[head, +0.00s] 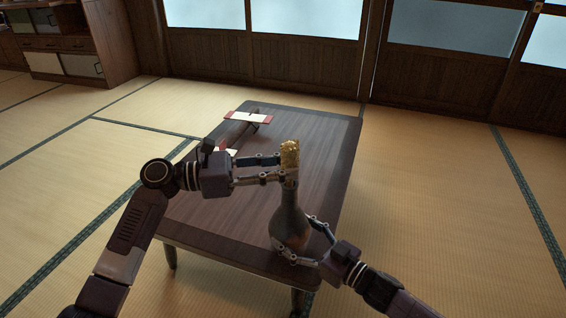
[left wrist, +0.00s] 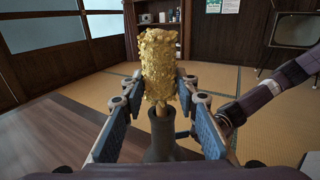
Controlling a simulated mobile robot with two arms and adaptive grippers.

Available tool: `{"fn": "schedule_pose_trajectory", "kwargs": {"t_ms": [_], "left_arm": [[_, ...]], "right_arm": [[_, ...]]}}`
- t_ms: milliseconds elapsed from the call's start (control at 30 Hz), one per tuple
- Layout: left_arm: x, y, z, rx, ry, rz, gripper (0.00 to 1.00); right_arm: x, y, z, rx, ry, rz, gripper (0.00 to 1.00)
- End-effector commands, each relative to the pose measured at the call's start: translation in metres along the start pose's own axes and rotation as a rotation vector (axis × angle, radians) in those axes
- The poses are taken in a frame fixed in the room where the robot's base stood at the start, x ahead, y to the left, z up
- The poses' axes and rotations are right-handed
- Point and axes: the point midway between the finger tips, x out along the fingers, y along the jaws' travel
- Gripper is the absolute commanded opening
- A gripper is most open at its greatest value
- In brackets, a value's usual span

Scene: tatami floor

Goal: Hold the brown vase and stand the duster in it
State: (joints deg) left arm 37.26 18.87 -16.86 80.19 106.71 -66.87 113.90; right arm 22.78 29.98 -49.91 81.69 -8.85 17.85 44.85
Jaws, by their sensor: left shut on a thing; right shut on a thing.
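The duster has a fluffy golden head (head: 289,155), upright over the table's near right part. My left gripper (head: 280,167) is shut on it; in the left wrist view, the fingers flank the golden head (left wrist: 158,62). A short bit of its brown handle (left wrist: 158,124) shows below, leading down to the grey neck of the vase (left wrist: 160,147). The handle's lower end is hidden. The brown vase (head: 289,222), dark at the neck and browner below, stands upright or nearly so at the table's near right corner. My right gripper (head: 294,240) is shut around its lower body.
The low dark table (head: 225,213) is mostly clear. A red and white model-plane-like object (head: 247,117) lies at its far end, partly behind my left arm. A cabinet (head: 75,50) stands far left. Tatami floor is open around the table. A television (left wrist: 292,30) shows in the left wrist view.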

Motion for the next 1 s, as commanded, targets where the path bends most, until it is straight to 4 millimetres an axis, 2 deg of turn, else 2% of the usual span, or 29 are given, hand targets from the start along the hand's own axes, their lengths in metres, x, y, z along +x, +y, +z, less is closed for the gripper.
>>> {"fn": "schedule_pose_trajectory", "kwargs": {"t_ms": [300,333,500,833,1000], "left_arm": [[0.0,0.0,-0.001,0.001,-0.001,0.0,0.02],[0.0,0.0,-0.001,0.001,-0.001,0.0,0.29],[0.0,0.0,-0.001,0.001,0.0,0.0,0.48],[-0.003,0.0,-0.001,0.0,0.0,0.001,0.48],[-0.024,0.001,-0.002,0.001,0.002,0.003,0.48]], "right_arm": [[0.0,0.0,-0.001,0.0,0.001,0.001,0.34],[0.0,0.0,-0.001,0.0,0.001,0.001,0.34],[0.0,0.001,-0.001,0.0,0.001,0.001,0.34],[0.0,0.0,-0.001,0.0,0.001,0.0,0.34],[0.0,0.001,-0.001,0.0,0.001,0.001,0.34]]}}
